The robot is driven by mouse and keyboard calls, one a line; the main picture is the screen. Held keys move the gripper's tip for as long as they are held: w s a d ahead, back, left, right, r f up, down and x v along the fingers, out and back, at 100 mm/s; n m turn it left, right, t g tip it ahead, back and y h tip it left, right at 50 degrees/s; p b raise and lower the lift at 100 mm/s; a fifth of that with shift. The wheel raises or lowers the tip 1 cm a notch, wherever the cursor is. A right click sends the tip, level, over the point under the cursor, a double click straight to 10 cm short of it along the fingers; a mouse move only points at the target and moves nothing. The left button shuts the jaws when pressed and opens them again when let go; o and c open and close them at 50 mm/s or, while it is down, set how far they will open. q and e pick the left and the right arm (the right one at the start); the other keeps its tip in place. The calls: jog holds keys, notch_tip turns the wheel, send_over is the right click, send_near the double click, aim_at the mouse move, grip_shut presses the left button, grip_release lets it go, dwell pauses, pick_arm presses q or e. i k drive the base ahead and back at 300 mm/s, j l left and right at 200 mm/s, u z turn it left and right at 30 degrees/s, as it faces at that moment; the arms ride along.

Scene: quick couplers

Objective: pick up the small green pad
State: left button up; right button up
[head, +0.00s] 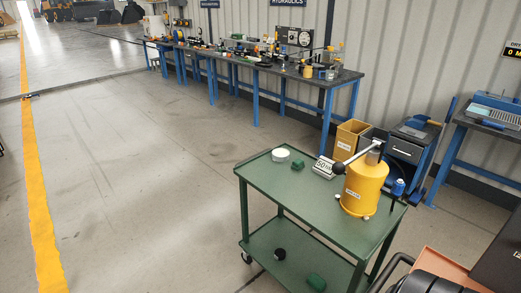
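A small green pad-like block (298,164) lies on the top of the green cart, between a round white piece and a digital display. It is nearly the same green as the cart top. A second, larger-looking green block (316,281) lies on the cart's lower shelf; I cannot tell for sure which of the two is the pad. Neither of my grippers can be made out in the head view, and nothing is seen touching either block.
The green cart (262,172) carries a round white piece (281,154), a display (324,167) and a yellow cylinder (362,188) with a lever. A black round piece (280,254) is on its lower shelf. Dark and orange-brown objects crowd the lower right. Floor left is clear.

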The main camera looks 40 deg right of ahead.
aim_at(297, 164)
jog(key=i+z, duration=0.25)
jog(key=i, duration=0.2)
jog(key=i+z, duration=0.25)
jog(key=i, duration=0.2)
jog(key=i+j+z, duration=0.25)
jog(key=i, duration=0.15)
jog(key=i+j+z, duration=0.2)
jog(key=i, duration=0.2)
